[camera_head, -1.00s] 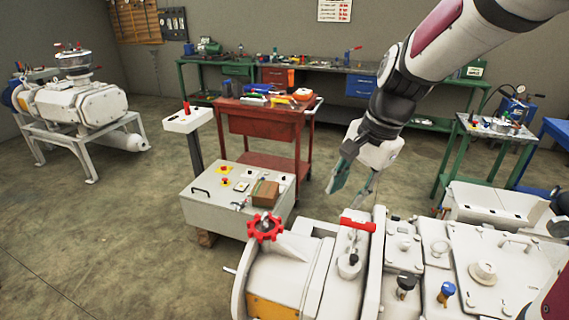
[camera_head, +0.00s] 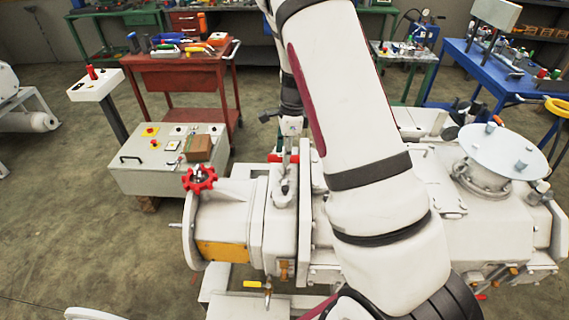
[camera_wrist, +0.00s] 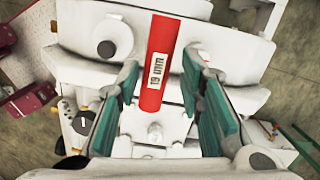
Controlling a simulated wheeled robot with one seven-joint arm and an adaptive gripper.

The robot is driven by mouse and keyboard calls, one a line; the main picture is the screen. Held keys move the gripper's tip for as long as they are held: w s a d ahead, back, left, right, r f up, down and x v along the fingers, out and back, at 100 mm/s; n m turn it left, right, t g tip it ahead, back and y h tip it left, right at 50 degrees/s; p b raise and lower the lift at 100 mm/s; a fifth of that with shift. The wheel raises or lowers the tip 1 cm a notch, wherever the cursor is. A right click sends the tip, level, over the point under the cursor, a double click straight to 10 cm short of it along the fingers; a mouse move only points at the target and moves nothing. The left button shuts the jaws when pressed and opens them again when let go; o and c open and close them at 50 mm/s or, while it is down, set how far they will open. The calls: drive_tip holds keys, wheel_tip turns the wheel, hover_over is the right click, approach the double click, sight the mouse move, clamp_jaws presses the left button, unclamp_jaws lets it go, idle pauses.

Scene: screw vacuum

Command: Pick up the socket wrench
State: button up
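A red bar-shaped handle with a white "19 mm" label, which I take as the socket wrench (camera_wrist: 158,70), shows in the wrist view above the white machine. It runs nearly lengthwise between the two teal fingers of my gripper (camera_wrist: 161,62). The fingers are spread, with a gap on each side of the red handle. In the head view my gripper (camera_head: 284,148) points down over the machine, and the wrench (camera_head: 277,158) is a small red piece beside the fingers. My arm covers much of the machine there, and the wrench's lower end is hidden.
The white vacuum machine (camera_head: 230,215) lies below, with a red handwheel (camera_head: 199,178) at its left. A grey control box (camera_head: 140,172) and a red tool cart (camera_head: 180,82) stand behind it. A blue table (camera_head: 490,80) is at the right.

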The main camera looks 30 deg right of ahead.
sight(283, 182)
wheel_tip(283, 182, down, 3)
drive_tip(key=shift+a, duration=0.15)
drive_tip(key=shift+a+f+p, duration=0.15)
drive_tip(key=shift+f+p, duration=0.3)
drive_tip(key=shift+f, duration=0.9)
drive_tip(key=shift+a+f+p, duration=0.15)
drive_tip(key=shift+f+p, duration=0.3)
drive_tip(key=shift+f, duration=0.9)
drive_tip(key=shift+w, duration=0.1)
clamp_jaws()
